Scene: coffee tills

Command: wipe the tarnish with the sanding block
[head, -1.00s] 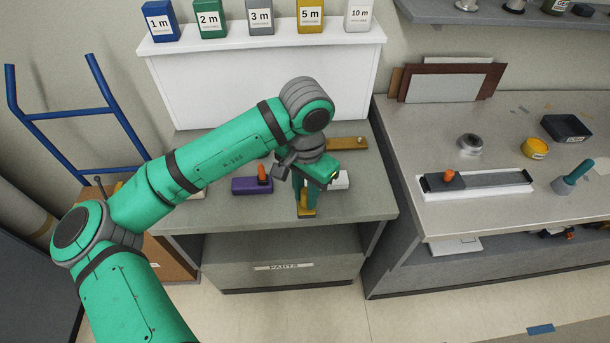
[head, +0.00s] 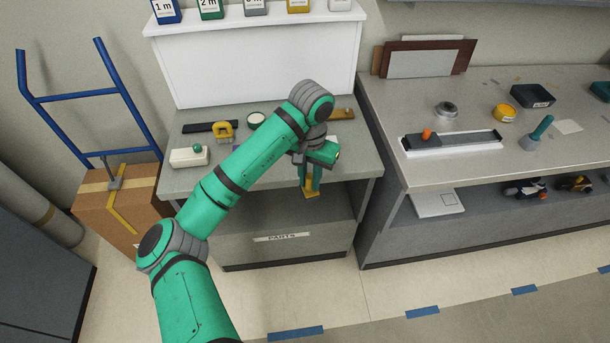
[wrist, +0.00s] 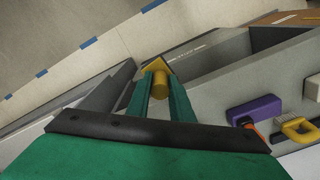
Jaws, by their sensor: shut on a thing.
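My gripper (head: 310,180) is shut on a yellow block (wrist: 154,66) by its round yellow post (wrist: 160,80). In the head view the yellow block (head: 311,194) hangs at the front edge of the left bench (head: 345,172), clear of the top as far as I can tell. I cannot tell for sure whether it is the sanding block. I can make out no tarnish for certain.
On the left bench are a cream block (head: 188,157) with a green knob, a yellow-handled tool (head: 222,131) and a brass-coloured bar (head: 344,114). The right bench holds a tray (head: 452,142), a yellow tin (head: 504,112) and a black bin (head: 532,95). A blue hand truck (head: 75,95) stands left.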

